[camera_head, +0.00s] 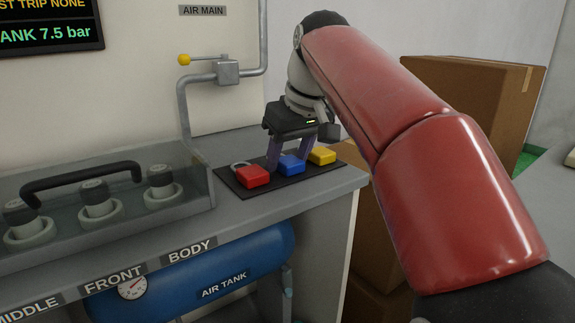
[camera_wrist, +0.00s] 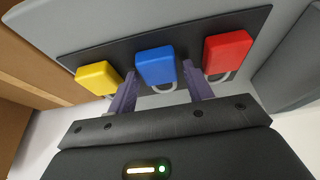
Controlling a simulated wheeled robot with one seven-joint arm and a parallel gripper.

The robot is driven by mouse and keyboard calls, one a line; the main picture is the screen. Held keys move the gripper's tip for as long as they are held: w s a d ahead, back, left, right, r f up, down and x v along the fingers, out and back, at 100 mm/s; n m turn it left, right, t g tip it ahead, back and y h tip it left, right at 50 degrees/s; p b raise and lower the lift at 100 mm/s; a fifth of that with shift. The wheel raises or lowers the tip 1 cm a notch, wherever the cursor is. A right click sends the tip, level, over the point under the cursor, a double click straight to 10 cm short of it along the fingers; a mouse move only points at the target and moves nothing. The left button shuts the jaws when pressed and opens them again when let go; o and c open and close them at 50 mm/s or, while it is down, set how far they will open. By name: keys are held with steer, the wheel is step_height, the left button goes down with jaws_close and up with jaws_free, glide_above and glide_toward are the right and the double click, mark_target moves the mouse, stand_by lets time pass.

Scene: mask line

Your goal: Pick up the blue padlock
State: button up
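The blue padlock (camera_head: 291,166) lies on a dark mat (camera_head: 258,193) between a red padlock (camera_head: 253,177) and a yellow padlock (camera_head: 322,155). My gripper (camera_head: 286,160) points down over it with its two purple fingers apart. In the wrist view the blue padlock (camera_wrist: 156,67) shows between the spread fingertips of my gripper (camera_wrist: 160,72), with its shackle toward the gripper. The right finger is close to the red padlock (camera_wrist: 228,51); the yellow padlock (camera_wrist: 99,77) is near the left finger. I cannot tell whether either finger touches the blue padlock.
The mat lies on a grey counter (camera_head: 345,183) near its right end. A clear-sided case with a black handle (camera_head: 82,177) stands to the left. A pipe with a yellow-knobbed valve (camera_head: 228,72) runs up the wall behind. Cardboard boxes (camera_head: 478,95) stand at the right.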

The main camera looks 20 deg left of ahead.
steer(key=c, duration=0.7)
steer(key=shift+r, duration=0.15)
steer(key=shift+c, duration=0.2)
